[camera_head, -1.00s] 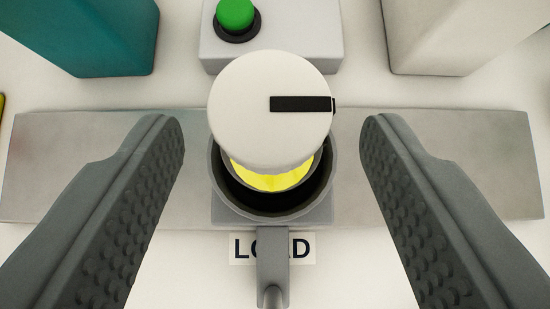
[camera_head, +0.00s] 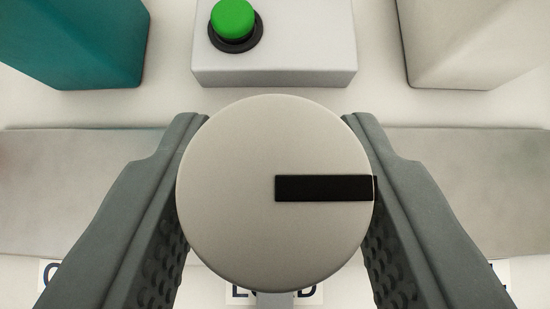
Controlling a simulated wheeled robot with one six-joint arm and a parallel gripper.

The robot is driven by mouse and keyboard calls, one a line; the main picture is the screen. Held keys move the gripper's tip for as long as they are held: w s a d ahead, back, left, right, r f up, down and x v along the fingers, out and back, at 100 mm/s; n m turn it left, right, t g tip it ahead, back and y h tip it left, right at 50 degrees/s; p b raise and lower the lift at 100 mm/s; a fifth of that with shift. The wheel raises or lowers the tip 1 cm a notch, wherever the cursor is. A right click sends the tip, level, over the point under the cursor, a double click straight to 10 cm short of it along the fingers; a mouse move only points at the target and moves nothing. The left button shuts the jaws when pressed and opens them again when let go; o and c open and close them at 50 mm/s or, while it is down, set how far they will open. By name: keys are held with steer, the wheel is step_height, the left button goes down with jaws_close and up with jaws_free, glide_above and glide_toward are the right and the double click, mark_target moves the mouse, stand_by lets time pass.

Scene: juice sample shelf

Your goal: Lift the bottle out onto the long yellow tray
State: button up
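The bottle shows from above as a round white cap (camera_head: 260,225) with a black bar on it. The cap fills the space between the two fingers of my gripper (camera_head: 275,130) and overlaps their inner edges. The fingers have drawn in on both sides of the bottle, and my gripper looks shut on it below the cap. The cap hides the contact, the bottle's body and the holder under it. The long yellow tray is not in view.
A teal block (camera_head: 75,40) is at upper left and a cream block (camera_head: 470,45) at upper right. A partly covered label (camera_head: 312,295) is in front.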

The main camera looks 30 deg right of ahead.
mark_target(273, 116)
steer(key=shift+r, duration=0.8)
stand_by(0.9)
steer(key=shift+r, duration=0.9)
